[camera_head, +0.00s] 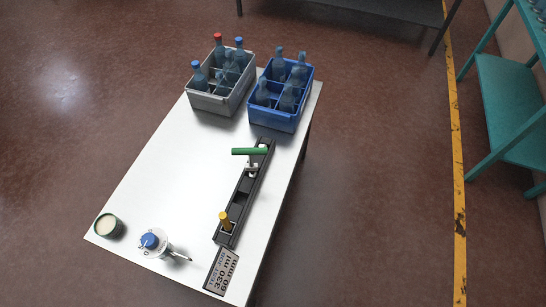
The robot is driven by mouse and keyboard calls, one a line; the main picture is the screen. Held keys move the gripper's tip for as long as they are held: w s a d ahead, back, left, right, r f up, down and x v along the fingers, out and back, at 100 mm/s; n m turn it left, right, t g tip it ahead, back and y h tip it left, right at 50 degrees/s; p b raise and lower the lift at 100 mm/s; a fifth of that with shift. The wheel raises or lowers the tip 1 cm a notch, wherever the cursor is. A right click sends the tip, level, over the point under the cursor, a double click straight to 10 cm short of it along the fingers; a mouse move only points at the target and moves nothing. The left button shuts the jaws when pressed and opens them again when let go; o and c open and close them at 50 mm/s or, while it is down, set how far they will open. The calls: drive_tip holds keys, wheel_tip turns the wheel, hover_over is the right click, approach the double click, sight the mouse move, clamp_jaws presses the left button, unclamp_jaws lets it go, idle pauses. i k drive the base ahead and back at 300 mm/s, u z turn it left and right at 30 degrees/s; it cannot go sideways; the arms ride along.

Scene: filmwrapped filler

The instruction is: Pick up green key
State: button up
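The green key (249,151) has a bar-shaped green handle on a pale shaft. It stands in the black rack (238,205) on the white table, toward the rack's far end. A yellow-orange key or knob (226,217) stands at the rack's near end. My gripper is not in this view.
A grey crate (207,102) and a blue crate (272,122), both holding bottles, stand at the table's far end. A small round tin (108,226), a blue-topped item (150,241) and a dark label plate (221,271) lie near the front. The table's (180,170) left-middle is clear.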

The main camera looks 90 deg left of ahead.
sight(253, 168)
drive_tip(key=i, duration=1.35)
drive_tip(key=u, duration=3.15)
drive_tip(key=i, duration=0.35)
drive_tip(key=z, duration=0.1)
